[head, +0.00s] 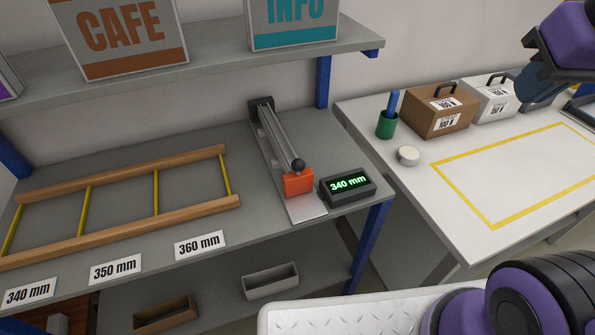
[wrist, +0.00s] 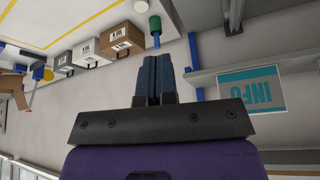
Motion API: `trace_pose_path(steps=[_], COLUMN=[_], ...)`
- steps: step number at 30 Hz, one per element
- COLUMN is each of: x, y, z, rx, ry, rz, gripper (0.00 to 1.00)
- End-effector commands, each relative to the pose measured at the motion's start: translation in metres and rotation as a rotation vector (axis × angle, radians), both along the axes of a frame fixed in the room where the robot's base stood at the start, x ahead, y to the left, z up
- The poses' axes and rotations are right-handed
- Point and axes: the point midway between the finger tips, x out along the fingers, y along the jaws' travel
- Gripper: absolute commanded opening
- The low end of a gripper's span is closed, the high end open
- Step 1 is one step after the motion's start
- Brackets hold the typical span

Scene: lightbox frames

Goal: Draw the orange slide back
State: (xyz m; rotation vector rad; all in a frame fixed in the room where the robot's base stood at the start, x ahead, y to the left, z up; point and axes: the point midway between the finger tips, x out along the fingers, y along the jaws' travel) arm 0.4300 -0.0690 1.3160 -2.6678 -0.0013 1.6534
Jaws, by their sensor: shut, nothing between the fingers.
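The orange slide (head: 298,182) sits at the near end of a grey metal rail (head: 277,138) on the grey bench, with a dark round knob (head: 298,165) on top. A dark display (head: 347,186) beside it on the right reads 340 mm. My gripper (wrist: 153,60) shows in the wrist view, with its two blue-grey fingers shut together and nothing between them. In the head view my arm is at the upper right, away from the slide and raised above the white table. The slide is not visible in the wrist view.
A wooden frame with yellow rods (head: 120,200) lies left of the rail. Cards reading 340, 350 and 360 mm (head: 200,245) line the front edge. A shelf (head: 200,65) with signs hangs above. The white table (head: 480,150) holds a green cup (head: 386,126), a brown box (head: 442,107) and a white puck (head: 408,156).

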Motion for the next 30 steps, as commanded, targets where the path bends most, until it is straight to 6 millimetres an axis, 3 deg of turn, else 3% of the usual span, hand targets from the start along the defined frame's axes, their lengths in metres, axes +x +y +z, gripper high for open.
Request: trace_pose_path(steps=[6, 11, 14, 23, 30], x=[0.000, 0.006, 0.021, 0.090, 0.144], y=[0.000, 0.002, 0.007, 0.042, 0.081], z=[0.000, 0.001, 0.001, -0.006, -0.030], rx=[0.000, 0.013, 0.042, 0.153, 0.197], ry=[0.000, 0.014, 0.044, 0.189, 0.303], rz=[0.000, -0.013, -0.047, -0.243, -0.420], gripper=[0.02, 0.39, 0.62, 0.62, 0.62])
